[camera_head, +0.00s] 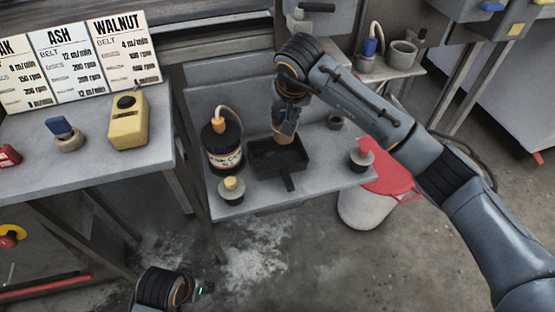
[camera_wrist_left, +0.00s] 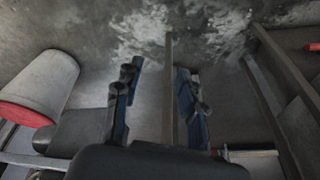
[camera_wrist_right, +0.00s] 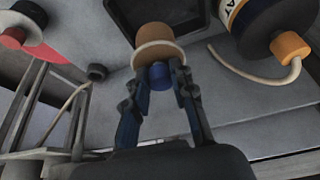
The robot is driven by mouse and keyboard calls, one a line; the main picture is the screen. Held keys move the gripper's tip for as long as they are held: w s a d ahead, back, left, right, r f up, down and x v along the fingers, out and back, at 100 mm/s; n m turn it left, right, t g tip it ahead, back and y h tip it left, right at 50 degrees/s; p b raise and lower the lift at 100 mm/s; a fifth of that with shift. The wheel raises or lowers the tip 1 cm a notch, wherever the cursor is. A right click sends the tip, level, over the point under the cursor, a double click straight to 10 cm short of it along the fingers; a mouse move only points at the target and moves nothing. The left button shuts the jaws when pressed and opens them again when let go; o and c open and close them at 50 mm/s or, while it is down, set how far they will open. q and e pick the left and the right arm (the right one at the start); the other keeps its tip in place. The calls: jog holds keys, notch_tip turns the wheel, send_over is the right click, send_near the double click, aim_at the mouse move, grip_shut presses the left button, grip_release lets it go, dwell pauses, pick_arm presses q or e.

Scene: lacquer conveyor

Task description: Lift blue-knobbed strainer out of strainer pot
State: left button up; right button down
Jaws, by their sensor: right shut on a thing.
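My right gripper (camera_head: 284,124) is shut on the blue knob (camera_wrist_right: 160,75) of a strainer. The strainer's tan, cup-like body (camera_wrist_right: 158,38) points away from the fingers; in the head view its tan end (camera_head: 284,137) shows below the gripper, over the black tray (camera_head: 262,172). I cannot tell whether it touches the tray. A small dark open ring or pot (camera_head: 335,122) stands to the right on the grey table; whether it is the strainer pot is unclear. My left gripper (camera_wrist_left: 158,100) is open and empty above the floor, low in the head view (camera_head: 204,289).
A dark bottle (camera_head: 222,150) with an orange cap and a yellow-knobbed pot (camera_head: 231,190) stand left of the tray. A red-knobbed pot (camera_head: 361,155) sits at the table's right edge, by a bucket (camera_head: 362,210). A grey pot (camera_head: 403,54) stands on the far shelf.

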pick_arm(q)
jog(key=shift+v, duration=1.2)
pick_arm(e)
jog(key=shift+f, duration=0.6)
pick_arm(q)
jog(key=shift+w+r, duration=0.1)
jog(key=shift+w, duration=0.05)
pick_arm(e)
jog(key=c, duration=1)
grip_release()
jog(key=shift+c, duration=0.2)
jog(key=shift+r, duration=0.1)
jog(key=v, duration=1.1)
jog(key=shift+s+r, duration=0.25)
jog(key=shift+r, duration=0.1)
